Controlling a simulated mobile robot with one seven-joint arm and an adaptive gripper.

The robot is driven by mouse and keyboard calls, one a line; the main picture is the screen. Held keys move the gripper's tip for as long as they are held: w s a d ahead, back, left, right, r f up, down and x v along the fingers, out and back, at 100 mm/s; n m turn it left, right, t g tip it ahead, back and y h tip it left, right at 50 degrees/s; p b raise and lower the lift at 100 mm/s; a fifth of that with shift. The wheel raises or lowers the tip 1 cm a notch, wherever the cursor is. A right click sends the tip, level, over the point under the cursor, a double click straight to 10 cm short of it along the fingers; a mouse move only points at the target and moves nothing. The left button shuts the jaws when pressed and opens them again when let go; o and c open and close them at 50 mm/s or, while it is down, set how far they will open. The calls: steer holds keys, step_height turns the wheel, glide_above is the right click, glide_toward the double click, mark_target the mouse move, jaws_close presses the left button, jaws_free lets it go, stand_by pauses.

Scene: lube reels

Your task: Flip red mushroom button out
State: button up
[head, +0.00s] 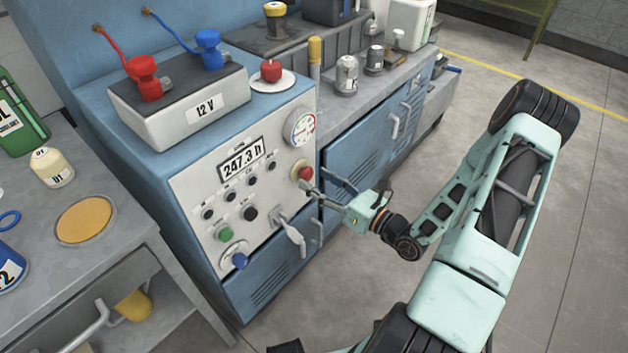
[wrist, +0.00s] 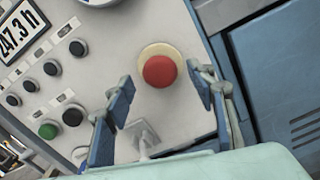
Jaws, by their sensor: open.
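The red mushroom button (head: 305,173) sits on a pale yellow round base on the right side of the grey control panel (head: 238,197). In the wrist view the red button (wrist: 160,71) shows between and just beyond my fingertips, with its yellow base (wrist: 144,51) around it. My gripper (head: 308,187) is at the panel front, just below and right of the button in the head view. In the wrist view my gripper (wrist: 159,83) is open, one finger on each side of the button. I cannot tell whether a finger touches it.
A round gauge (head: 300,128) is above the button. A lever handle (head: 290,232) sticks out below it. Black buttons, a green button (head: 225,234) and a blue knob (head: 239,260) are to the left. Another red knob (head: 271,71) stands on top of the cabinet. Open floor lies to the right.

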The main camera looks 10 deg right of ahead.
steer(key=shift+x, duration=0.8)
steer(key=shift+c, duration=0.5)
